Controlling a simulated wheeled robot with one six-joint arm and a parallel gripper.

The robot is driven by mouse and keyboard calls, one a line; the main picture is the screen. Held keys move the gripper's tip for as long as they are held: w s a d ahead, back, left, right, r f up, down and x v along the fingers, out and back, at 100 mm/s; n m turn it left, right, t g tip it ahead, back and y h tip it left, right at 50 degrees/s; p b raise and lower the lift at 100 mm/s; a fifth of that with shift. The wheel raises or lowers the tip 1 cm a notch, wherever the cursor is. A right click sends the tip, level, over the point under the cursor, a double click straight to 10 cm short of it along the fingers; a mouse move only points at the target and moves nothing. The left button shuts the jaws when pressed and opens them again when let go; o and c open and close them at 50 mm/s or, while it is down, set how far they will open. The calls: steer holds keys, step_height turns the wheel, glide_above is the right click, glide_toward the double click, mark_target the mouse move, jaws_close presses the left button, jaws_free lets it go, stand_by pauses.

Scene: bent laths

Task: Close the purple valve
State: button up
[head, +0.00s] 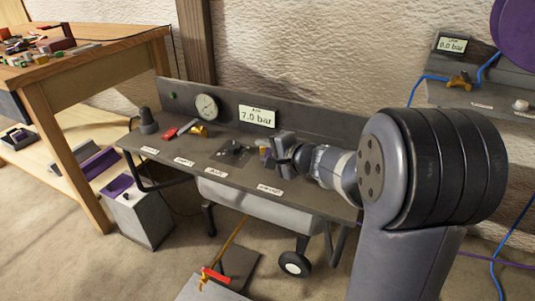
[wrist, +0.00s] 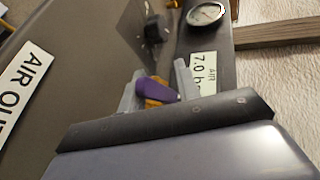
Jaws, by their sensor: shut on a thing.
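The purple valve handle (wrist: 156,90) sits on a brass-coloured body (wrist: 153,103) between the two grey fingers of my gripper (wrist: 158,88) in the wrist view. My gripper is shut on the handle. In the head view my gripper (head: 272,154) is low over the right part of a dark grey panel top (head: 225,172).
A display (head: 257,117) reads 7.0 bar beside a round gauge (head: 207,107) on the panel's back. A wooden table (head: 95,62) is at left.

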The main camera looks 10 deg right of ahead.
steer(key=shift+w+a+b, duration=0.2)
steer(key=shift+a+b, duration=0.05)
steer(key=shift+b, duration=0.5)
steer(key=shift+c, duration=0.5)
steer(key=shift+w+a+r+b, duration=0.1)
steer(key=shift+a+b, duration=0.15)
steer(key=shift+b, duration=0.1)
steer(key=shift+c, duration=0.5)
steer(key=o, duration=0.4)
steer(key=shift+o, duration=0.6)
steer(key=shift+d, duration=0.1)
steer(key=shift+f+p+v, duration=0.1)
steer(key=shift+p+v, duration=0.1)
steer(key=shift+v, duration=2.3)
steer(key=shift+f+p+v, duration=0.15)
steer(key=shift+v, duration=2.35)
